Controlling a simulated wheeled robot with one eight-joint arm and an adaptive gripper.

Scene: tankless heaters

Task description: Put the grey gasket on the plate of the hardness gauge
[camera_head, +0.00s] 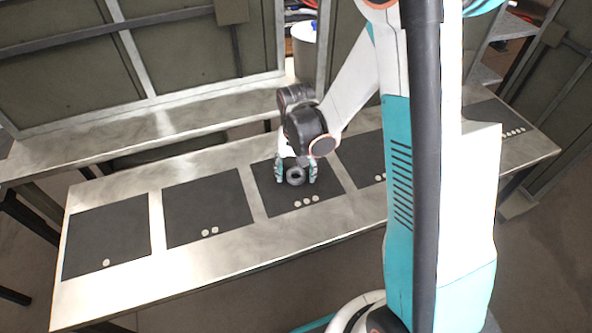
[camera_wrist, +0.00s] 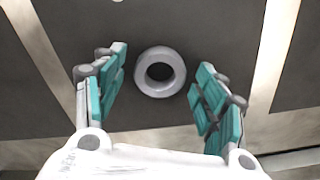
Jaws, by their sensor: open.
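The grey gasket (camera_head: 295,176) is a thick ring lying flat on the black mat with three white dots (camera_head: 273,203). In the wrist view the gasket (camera_wrist: 160,72) lies between the two teal-padded fingers, with a gap on each side. My gripper (camera_head: 296,178) is open above the mat and points down, its fingers on either side of the gasket and apart from it. My gripper also shows in the wrist view (camera_wrist: 161,72). I cannot make out a hardness gauge or its plate in either view.
On the long metal table (camera_head: 250,243), a one-dot mat (camera_head: 107,235) and a two-dot mat (camera_head: 208,208) lie bare to the left. Other mats (camera_head: 362,160) lie to the right, partly hidden by my arm. A metal ledge (camera_head: 160,122) runs behind the table.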

